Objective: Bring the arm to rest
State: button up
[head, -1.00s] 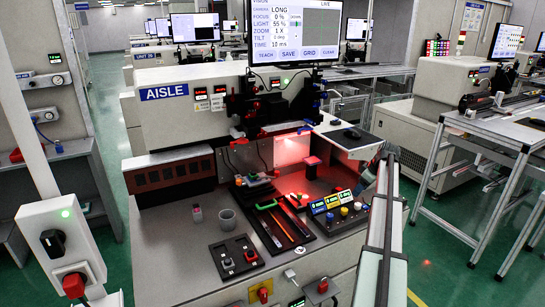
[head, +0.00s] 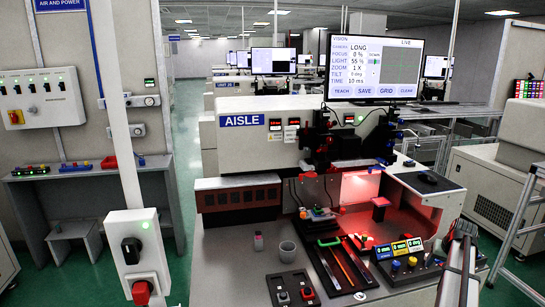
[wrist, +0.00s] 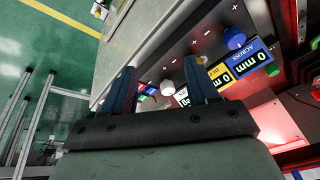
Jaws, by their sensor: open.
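My gripper (wrist: 158,90) shows in the wrist view with its two dark fingers apart and nothing seen between them. Beyond the fingers is the control panel with its blue display (wrist: 240,65) reading 0 mm, a yellow display and knobs. I cannot tell the exact gap between the fingers and the panel. In the head view my arm shows at the lower right, beside the control panel (head: 400,252), and its gripper end is not clear there.
The AISLE machine (head: 240,123) stands behind the bench, with a monitor (head: 374,68) above it. A post with a power box (head: 135,250) stands at the left. Green floor lies beside the bench.

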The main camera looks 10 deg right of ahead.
jog(key=s+a+f+g+y, duration=0.1)
jog(key=s+a+f, duration=0.3)
jog(key=a+f, duration=0.55)
jog(key=s+a+f+n+g, duration=0.15)
jog(key=s+a+f, duration=0.25)
jog(key=a+f, duration=0.6)
jog(key=s+a+f+g+y, duration=0.1)
jog(key=s+a+f+g, duration=0.15)
jog(key=a+f, duration=0.7)
jog(key=s+a+f+n+g, duration=0.1)
jog(key=s+a+f, duration=0.3)
jog(key=s+a, duration=0.4)
jog(key=s+a+f+n+g, duration=0.2)
jog(key=s+a+f+n, duration=0.1)
jog(key=s+a, duration=0.5)
jog(key=s+a+f+n+g, duration=0.2)
jog(key=s+a+f, duration=0.3)
jog(key=s+a, duration=0.4)
jog(key=a, duration=0.3)
jog(key=shift+a+f+h, duration=0.15)
jog(key=shift+a+h, duration=0.25)
